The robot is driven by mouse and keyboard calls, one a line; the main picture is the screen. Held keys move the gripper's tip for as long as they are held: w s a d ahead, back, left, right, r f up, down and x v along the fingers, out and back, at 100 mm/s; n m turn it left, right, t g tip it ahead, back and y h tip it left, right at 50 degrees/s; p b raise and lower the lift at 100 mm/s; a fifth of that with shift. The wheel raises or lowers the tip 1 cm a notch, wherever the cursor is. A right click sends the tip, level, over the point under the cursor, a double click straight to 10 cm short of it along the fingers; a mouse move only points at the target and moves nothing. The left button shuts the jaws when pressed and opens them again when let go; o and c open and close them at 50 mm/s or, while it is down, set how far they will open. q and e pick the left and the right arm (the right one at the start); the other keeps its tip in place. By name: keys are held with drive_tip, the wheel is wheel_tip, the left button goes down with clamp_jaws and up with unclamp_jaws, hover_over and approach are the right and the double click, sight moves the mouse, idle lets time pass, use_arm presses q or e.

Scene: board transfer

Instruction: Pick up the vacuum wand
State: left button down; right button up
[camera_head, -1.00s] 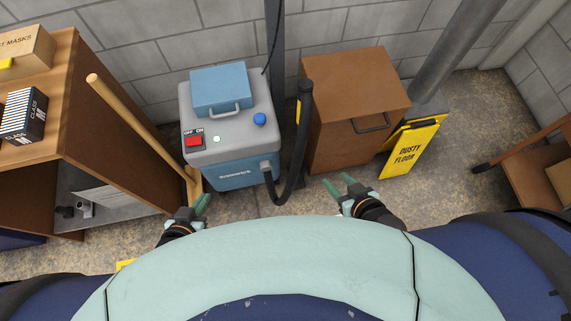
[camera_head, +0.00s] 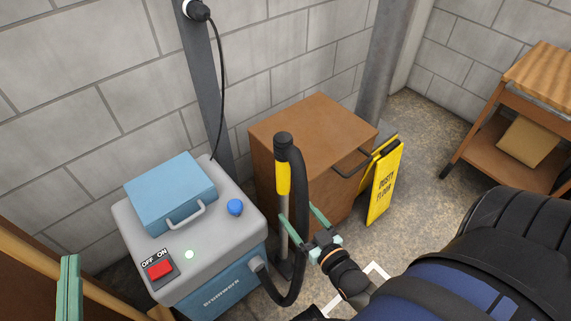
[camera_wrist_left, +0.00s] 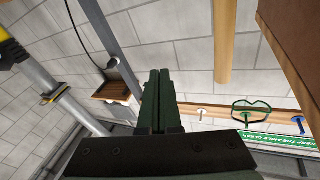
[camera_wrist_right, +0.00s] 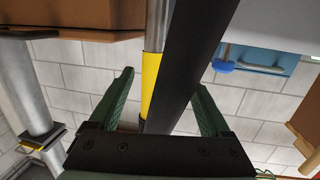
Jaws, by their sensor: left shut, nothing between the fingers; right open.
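The vacuum wand stands upright in the head view, with a black top, a yellow grip (camera_head: 283,180) and a silver tube below. In the right wrist view its yellow part (camera_wrist_right: 151,84) and the black hose show between the fingers. My right gripper (camera_head: 298,213) is open, its fingers pointing at the wand on either side of the hose; contact cannot be told. It also shows in the right wrist view (camera_wrist_right: 163,80). My left gripper (camera_head: 69,260) is shut and empty at the left edge, away from the wand. The left wrist view (camera_wrist_left: 160,72) shows its fingers together.
The grey and blue vacuum (camera_head: 205,250) stands left of the wand, joined to the black hose (camera_head: 300,255). A brown cabinet (camera_head: 330,135) is close behind. A yellow floor sign (camera_head: 381,188) and wooden cart (camera_head: 515,150) stand right. Open floor lies between sign and cart.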

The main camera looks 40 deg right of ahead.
sight(286, 194)
drive_tip(key=shift+m+t+h, duration=0.3)
drive_tip(key=shift+t+h, duration=0.2)
drive_tip(key=w+b, duration=0.1)
drive_tip(key=w, duration=0.1)
drive_tip(key=w+d+f+b, duration=0.1)
drive_tip(key=w, duration=0.2)
drive_tip(key=w+d+f+b, duration=0.1)
drive_tip(key=w, duration=0.2)
drive_tip(key=shift+b, duration=0.3)
drive_tip(key=shift+w+f+b, duration=0.1)
drive_tip(key=shift+w+b, duration=0.2)
drive_tip(key=shift+w, duration=0.25)
use_arm(q)
drive_tip(key=s+d+r+m+t+h+b, duration=0.1)
drive_tip(key=s+r+m+t+h, duration=0.2)
drive_tip(key=s+r+m+h, duration=0.3)
wheel_tip(286, 194, up, 5)
drive_tip(key=m+h, duration=0.1)
drive_tip(key=h, duration=0.2)
drive_tip(key=shift+s, duration=0.4)
use_arm(e)
drive_tip(key=w, duration=0.3)
drive_tip(key=shift+w+d, duration=0.25)
drive_tip(key=shift+w, duration=0.15)
use_arm(q)
drive_tip(key=shift+d, duration=0.1)
use_arm(e)
drive_tip(key=shift+c, duration=0.2)
clamp_jaws()
